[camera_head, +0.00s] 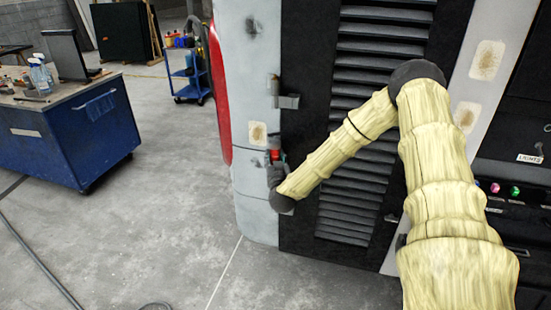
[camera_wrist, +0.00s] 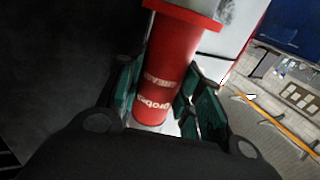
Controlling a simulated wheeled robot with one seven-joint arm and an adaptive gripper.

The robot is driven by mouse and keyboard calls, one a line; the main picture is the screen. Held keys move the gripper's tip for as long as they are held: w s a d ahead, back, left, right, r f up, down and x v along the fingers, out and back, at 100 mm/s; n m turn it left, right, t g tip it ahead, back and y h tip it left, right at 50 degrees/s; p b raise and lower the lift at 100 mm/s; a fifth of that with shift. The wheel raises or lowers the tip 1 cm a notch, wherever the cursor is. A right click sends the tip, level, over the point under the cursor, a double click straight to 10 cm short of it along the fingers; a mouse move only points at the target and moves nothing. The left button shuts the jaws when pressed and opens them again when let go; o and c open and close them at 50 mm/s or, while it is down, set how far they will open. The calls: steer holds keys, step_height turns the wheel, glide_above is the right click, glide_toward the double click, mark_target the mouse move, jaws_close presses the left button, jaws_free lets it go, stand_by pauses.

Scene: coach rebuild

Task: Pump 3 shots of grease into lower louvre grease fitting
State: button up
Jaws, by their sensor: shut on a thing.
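My gripper (camera_head: 279,164) is at the left edge of the dark louvre panel (camera_head: 352,130) on the coach's side. It is shut on a red grease gun (camera_wrist: 165,70) with pale lettering on its barrel. In the wrist view the green-padded fingers of my gripper (camera_wrist: 158,95) stand on either side of the red barrel. In the head view only a small red part of the gun shows above the gripper. The lower grease fitting cannot be made out; the gripper and gun may cover it. Whether the gun touches a fitting cannot be told.
A dark hinge bracket (camera_head: 286,95) juts from the panel edge above my gripper. A blue workbench (camera_head: 75,135) with bottles stands at the left, and a blue trolley (camera_head: 190,80) behind. A hose (camera_head: 45,265) lies on the floor. The floor between bench and coach is clear.

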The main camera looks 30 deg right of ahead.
steer(key=s+a, duration=0.4)
steer(key=a, duration=0.1)
steer(key=shift+s+a, duration=0.3)
steer(key=shift+s, duration=0.05)
stand_by(0.6)
stand_by(0.4)
